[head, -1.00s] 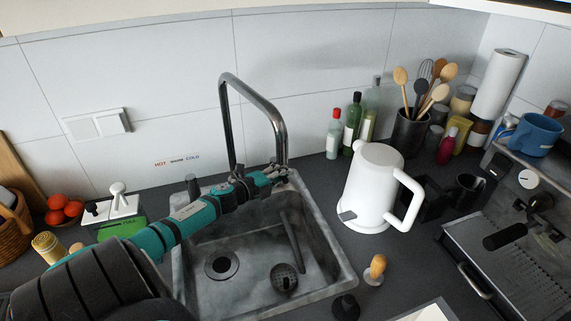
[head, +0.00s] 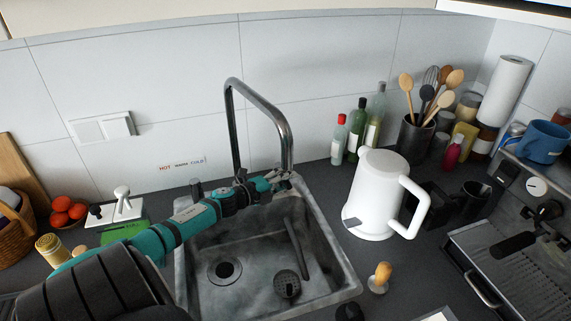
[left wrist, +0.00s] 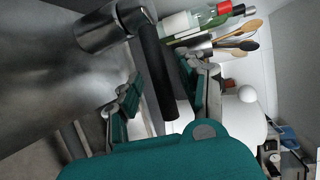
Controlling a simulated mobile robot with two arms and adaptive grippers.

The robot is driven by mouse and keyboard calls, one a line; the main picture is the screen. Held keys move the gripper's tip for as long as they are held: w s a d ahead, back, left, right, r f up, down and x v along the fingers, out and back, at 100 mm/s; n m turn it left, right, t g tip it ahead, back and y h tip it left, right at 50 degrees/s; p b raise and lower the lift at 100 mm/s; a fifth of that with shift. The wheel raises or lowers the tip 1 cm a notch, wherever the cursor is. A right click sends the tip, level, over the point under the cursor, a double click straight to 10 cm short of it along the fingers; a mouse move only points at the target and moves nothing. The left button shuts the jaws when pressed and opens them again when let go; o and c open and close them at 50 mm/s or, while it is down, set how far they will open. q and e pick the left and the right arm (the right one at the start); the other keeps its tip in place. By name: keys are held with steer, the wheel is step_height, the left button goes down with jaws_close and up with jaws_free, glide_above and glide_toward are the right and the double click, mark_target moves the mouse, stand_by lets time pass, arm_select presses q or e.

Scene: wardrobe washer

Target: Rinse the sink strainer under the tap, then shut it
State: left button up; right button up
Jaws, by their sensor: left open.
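The chrome tap (head: 262,104) arches over the grey sink (head: 345,268). I see no water running from it. A dark round piece with holes (head: 287,283), which looks like the strainer, lies on the sink floor, right of the drain (head: 224,270). A dark bar (head: 296,247) shows just above it; I cannot tell if they are joined. My left gripper (head: 280,181) is open by the tap's spout end, above the sink.
A wooden-knobbed tool (head: 380,276) stands at the sink's right edge. Tomatoes (head: 66,211) lie at the left.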

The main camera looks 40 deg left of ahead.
arm_select(q)
steer(key=shift+s, duration=0.1)
steer(key=v, duration=1.2)
stand_by(0.4)
